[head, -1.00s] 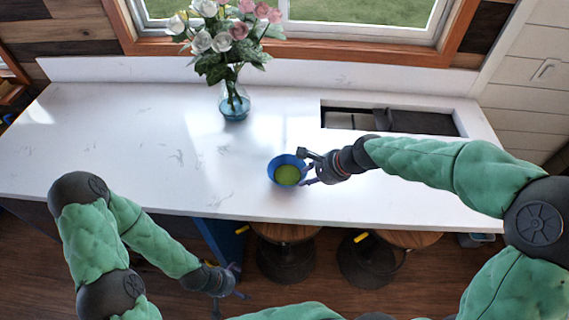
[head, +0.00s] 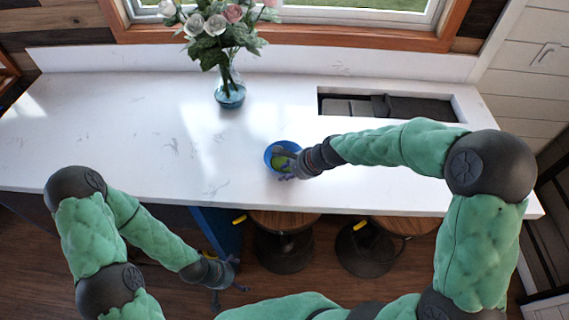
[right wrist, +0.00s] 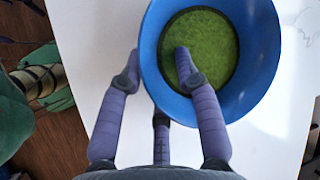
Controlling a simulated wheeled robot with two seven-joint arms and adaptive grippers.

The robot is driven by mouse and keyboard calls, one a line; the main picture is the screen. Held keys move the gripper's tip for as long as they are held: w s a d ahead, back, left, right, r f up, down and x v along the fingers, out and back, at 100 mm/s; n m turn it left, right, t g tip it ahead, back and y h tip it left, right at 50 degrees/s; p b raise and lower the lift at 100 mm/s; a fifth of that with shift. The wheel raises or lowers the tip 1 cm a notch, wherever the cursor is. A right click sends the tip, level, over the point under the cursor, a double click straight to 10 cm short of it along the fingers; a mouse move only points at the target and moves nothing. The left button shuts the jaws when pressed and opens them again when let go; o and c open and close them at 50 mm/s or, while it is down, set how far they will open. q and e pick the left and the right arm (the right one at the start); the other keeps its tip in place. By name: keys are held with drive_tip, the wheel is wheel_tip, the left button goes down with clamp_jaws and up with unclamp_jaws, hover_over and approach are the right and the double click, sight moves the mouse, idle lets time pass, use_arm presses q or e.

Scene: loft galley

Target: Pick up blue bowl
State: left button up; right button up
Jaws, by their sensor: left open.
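The blue bowl (head: 269,155) stands upright on the white counter near its front edge, with green contents inside. It fills the upper right of the right wrist view (right wrist: 262,50). My right gripper (head: 286,172) is at the bowl's near right side in the head view. In the right wrist view my right gripper (right wrist: 158,60) has its fingers apart, one over the inside of the bowl and one outside, close to the rim. I cannot tell whether either touches it. My left gripper (head: 228,282) is open and empty, low in front of the counter.
A glass vase (head: 229,92) of flowers stands behind the bowl on the counter (head: 120,130). A sink opening (head: 390,106) lies at the back right. Stools (head: 284,222) stand below the front edge. The counter's left side is clear.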

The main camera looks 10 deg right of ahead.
clamp_jaws()
drive_tip(key=shift+r, duration=0.1)
drive_tip(key=shift+r+p, duration=0.3)
drive_tip(key=shift+r, duration=0.1)
wheel_tip(320, 180, up, 2)
drive_tip(key=shift+w+r+p, duration=0.1)
drive_tip(key=shift+r+p, duration=0.1)
drive_tip(key=shift+p, duration=0.35)
drive_tip(key=s+d+r+p, duration=0.1)
drive_tip(key=s+r, duration=0.4)
drive_tip(key=s, duration=0.2)
drive_tip(key=s+r+p, duration=0.2)
drive_tip(key=s+r, duration=0.2)
drive_tip(key=s, duration=0.3)
drive_tip(key=shift+d+r, duration=0.35)
